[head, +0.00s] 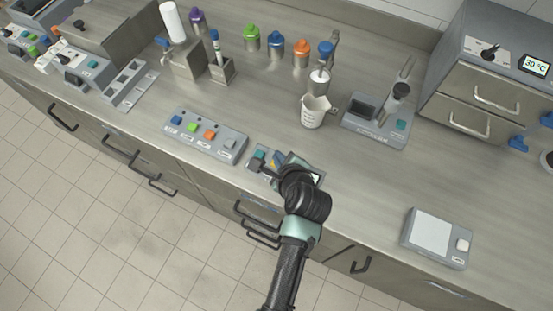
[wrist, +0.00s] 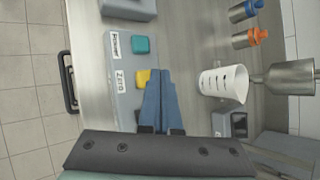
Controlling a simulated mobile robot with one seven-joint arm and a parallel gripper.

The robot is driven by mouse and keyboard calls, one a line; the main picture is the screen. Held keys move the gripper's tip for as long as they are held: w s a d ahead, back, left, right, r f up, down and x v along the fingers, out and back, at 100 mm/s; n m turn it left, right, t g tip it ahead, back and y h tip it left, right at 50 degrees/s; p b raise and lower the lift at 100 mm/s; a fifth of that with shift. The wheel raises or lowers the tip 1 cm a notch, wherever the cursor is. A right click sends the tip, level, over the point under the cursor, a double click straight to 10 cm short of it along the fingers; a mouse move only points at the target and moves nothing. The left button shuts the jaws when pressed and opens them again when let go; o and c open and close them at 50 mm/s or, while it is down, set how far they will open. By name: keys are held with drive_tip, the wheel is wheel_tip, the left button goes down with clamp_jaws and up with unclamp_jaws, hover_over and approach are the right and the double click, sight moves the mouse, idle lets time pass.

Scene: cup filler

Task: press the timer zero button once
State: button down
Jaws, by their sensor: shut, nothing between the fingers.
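The timer (head: 312,166) is a grey box near the bench's front edge in the head view, largely hidden by my arm. In the wrist view the timer (wrist: 122,100) shows a teal button (wrist: 141,45) beside the label "Power" and a yellow button (wrist: 142,77) beside the label "Zero". My gripper (wrist: 160,73) is shut and empty, with its blue fingertips just right of the yellow zero button and partly covering it. I cannot tell whether they touch it. In the head view my gripper (head: 279,159) is over the timer.
A panel with several coloured buttons (head: 205,133) stands left of the timer. A white measuring cup (head: 314,112) stands behind it under a metal nozzle. A scale (head: 437,238) sits at the right. The bench between timer and scale is clear.

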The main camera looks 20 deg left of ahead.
drive_tip(key=shift+f, duration=0.1)
drive_tip(key=shift+f, duration=0.35)
drive_tip(key=shift+f, duration=0.5)
idle(0.9)
drive_tip(key=shift+r, duration=0.15)
drive_tip(key=shift+r+p, duration=0.75)
drive_tip(key=shift+p, duration=0.1)
wheel_tip(320, 180, up, 5)
drive_tip(key=p, duration=0.5)
drive_tip(key=shift+r+p, duration=0.1)
drive_tip(key=shift+p, duration=0.25)
